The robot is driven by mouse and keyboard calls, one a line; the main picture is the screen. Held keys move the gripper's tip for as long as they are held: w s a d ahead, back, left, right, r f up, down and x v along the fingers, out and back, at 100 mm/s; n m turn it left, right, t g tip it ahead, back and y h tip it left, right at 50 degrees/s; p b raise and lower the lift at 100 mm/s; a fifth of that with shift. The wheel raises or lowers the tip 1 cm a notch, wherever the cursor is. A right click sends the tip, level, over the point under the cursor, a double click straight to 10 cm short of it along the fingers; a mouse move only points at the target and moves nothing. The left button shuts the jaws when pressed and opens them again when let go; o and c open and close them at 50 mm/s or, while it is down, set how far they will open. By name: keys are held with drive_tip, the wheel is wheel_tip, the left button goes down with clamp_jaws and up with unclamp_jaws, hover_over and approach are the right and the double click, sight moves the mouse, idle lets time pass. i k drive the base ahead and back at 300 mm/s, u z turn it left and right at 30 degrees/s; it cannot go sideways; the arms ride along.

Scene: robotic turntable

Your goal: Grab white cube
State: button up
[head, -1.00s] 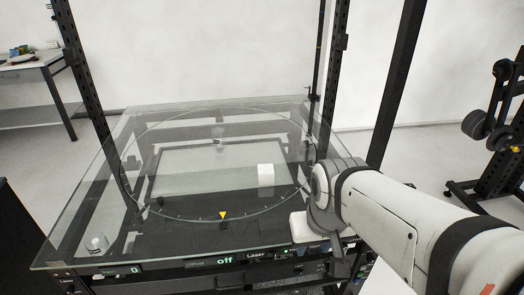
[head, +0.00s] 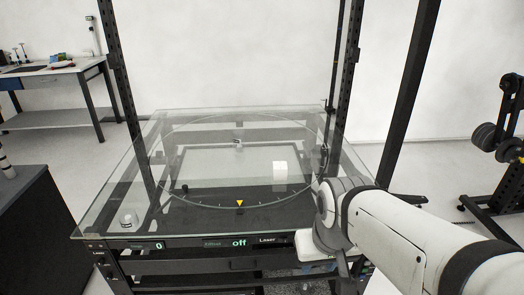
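The white cube (head: 280,172) sits on the glass-topped turntable (head: 215,198), right of its middle and inside the marked circle. My arm (head: 400,235) reaches in from the lower right, and its near end covers the table's front right corner. My gripper's fingers cannot be made out, so whether they are open or shut is hidden. The cube stands apart from my arm, a short way to its upper left.
A yellow triangle marker (head: 239,203) lies at the circle's front edge. A small round knob (head: 128,219) is at the table's front left. Black frame posts (head: 118,75) rise around the table. A dark cabinet (head: 40,225) stands at left and a workbench (head: 60,70) at back left.

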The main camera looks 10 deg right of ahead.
sight(279, 168)
drive_tip(key=i, duration=0.9)
drive_tip(key=z, duration=0.05)
